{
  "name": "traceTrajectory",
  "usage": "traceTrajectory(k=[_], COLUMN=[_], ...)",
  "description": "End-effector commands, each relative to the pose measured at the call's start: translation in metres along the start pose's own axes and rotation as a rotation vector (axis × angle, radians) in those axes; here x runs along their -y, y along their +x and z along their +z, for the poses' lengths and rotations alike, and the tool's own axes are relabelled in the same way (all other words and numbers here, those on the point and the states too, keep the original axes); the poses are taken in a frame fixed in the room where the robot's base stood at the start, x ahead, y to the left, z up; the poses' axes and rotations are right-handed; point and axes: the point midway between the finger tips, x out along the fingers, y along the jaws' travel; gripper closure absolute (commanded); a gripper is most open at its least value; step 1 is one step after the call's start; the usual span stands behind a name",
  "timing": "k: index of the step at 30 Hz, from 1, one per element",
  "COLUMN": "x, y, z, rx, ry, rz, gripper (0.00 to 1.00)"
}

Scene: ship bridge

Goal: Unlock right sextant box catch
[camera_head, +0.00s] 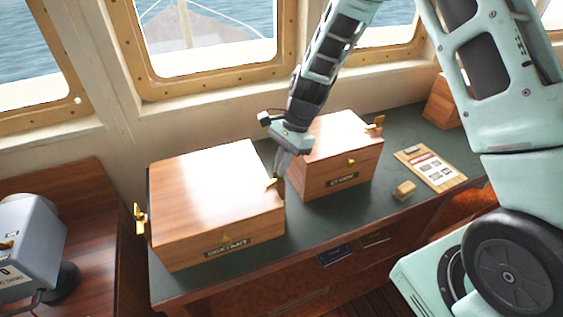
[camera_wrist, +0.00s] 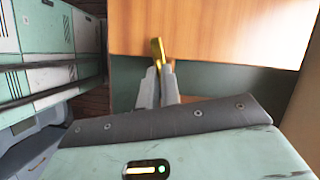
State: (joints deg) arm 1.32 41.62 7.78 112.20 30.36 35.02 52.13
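The wooden sextant box (camera_head: 205,185) stands closed on the dark green counter top, its SEXTANT label on the front. Its right brass catch (camera_head: 271,183) is on the right side, partly hidden by my gripper. My gripper (camera_head: 278,172) points down in the gap beside that side. In the wrist view the catch (camera_wrist: 157,50) stands out from the box's wooden side (camera_wrist: 215,30), its lower part between my fingertips (camera_wrist: 158,68). The fingers are close together on it. The left catch (camera_head: 140,219) sticks out from the box's left side.
A second wooden box (camera_head: 335,165) with brass catches stands close on the right, leaving a narrow gap for my gripper. A clipboard (camera_head: 430,167) and a small wooden block (camera_head: 404,190) lie further right. Windows are behind; a grey device (camera_head: 25,240) is at left.

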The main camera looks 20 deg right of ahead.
Motion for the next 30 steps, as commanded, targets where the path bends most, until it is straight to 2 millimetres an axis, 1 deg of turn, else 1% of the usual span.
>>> traceTrajectory(k=[30], x=[0.0058], y=[0.0010], z=[0.0025], rx=[-0.002], ry=[-0.887], rz=[0.366], gripper=[1.00])
